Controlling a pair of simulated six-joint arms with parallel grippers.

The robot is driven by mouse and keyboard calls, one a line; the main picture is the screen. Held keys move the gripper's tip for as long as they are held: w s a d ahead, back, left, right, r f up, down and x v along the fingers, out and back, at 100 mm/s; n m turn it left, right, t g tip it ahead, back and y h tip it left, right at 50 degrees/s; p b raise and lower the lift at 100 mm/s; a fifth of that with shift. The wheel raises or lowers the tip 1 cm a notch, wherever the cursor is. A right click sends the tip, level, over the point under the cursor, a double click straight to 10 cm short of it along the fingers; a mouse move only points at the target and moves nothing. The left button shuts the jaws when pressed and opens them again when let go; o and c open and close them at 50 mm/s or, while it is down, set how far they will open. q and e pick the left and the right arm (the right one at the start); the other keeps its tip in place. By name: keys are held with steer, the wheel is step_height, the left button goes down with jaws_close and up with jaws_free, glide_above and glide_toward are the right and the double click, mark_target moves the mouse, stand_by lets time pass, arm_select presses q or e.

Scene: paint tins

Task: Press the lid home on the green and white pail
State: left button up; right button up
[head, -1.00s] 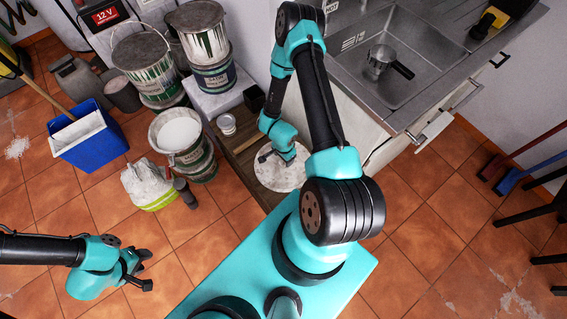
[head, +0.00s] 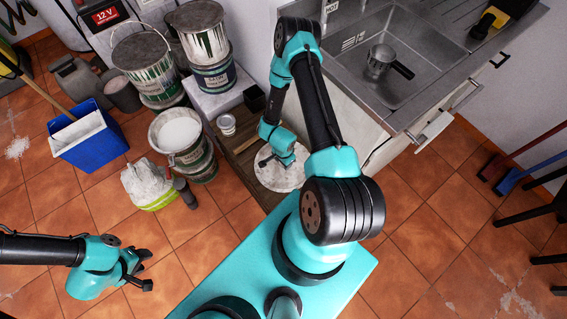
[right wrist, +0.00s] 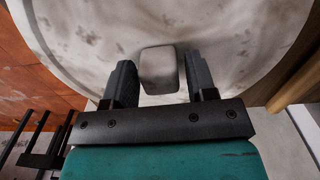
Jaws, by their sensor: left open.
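A round whitish lid (head: 292,178) with grey smudges lies flat at the wooden bench; I cannot tell what is under it. My right gripper (head: 277,162) is over it. In the right wrist view the lid (right wrist: 235,40) fills the top, and its pale block-shaped knob (right wrist: 159,70) sits between the fingers of my right gripper (right wrist: 160,82), with a narrow gap at the right finger. A pail with green and white sides (head: 187,151) stands left of the bench, its top open on white paint. My left gripper (head: 146,270) is open and empty over the floor tiles.
More paint tins (head: 145,75) stand at the back wall. A blue bucket (head: 90,145) and a lime-green tub with a whitish heap (head: 146,183) stand on the floor at left. The sink counter (head: 390,110) is right of my right arm. Floor near my left gripper is clear.

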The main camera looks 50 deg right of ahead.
steer(key=c, duration=0.8)
steer(key=shift+r, duration=0.1)
step_height(320, 180, up, 28)
steer(key=shift+f, duration=0.1)
stand_by(0.5)
stand_by(0.3)
steer(key=o, duration=0.5)
steer(key=shift+c, duration=1.4)
